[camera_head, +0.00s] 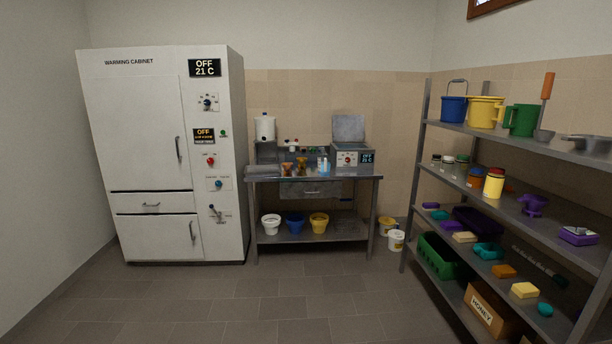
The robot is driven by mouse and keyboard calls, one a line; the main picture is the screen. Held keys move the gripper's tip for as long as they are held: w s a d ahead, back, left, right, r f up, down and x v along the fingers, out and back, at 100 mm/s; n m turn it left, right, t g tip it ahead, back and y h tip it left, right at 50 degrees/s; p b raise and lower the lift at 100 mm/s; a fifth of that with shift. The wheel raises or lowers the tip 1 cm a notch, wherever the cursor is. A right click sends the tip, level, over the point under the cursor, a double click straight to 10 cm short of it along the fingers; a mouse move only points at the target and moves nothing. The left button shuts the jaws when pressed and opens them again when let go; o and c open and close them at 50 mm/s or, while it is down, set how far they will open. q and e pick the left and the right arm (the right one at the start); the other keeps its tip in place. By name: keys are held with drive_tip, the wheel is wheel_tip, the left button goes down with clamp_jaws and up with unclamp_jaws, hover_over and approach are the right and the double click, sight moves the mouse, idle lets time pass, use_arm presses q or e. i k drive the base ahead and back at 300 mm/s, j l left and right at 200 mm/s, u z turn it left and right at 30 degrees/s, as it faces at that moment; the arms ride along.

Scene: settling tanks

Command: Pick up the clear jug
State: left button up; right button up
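I cannot make out a clear jug for certain in the head view. A small pale, bluish see-through container (323,166) stands on the metal table, but it is too small to tell whether it is a jug. A yellow jug-like vessel (486,112) and a green jug (521,120) stand on the top shelf at the right; both look opaque. Neither of my grippers is in view.
The metal table (262,178) stands against the back wall, with several small buckets on its lower shelf. A white warming cabinet (150,90) is at the left. A loaded grey shelf rack (547,147) fills the right side. The tiled floor (290,305) in front is clear.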

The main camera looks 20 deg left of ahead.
sight(325, 164)
drive_tip(key=i, duration=2.65)
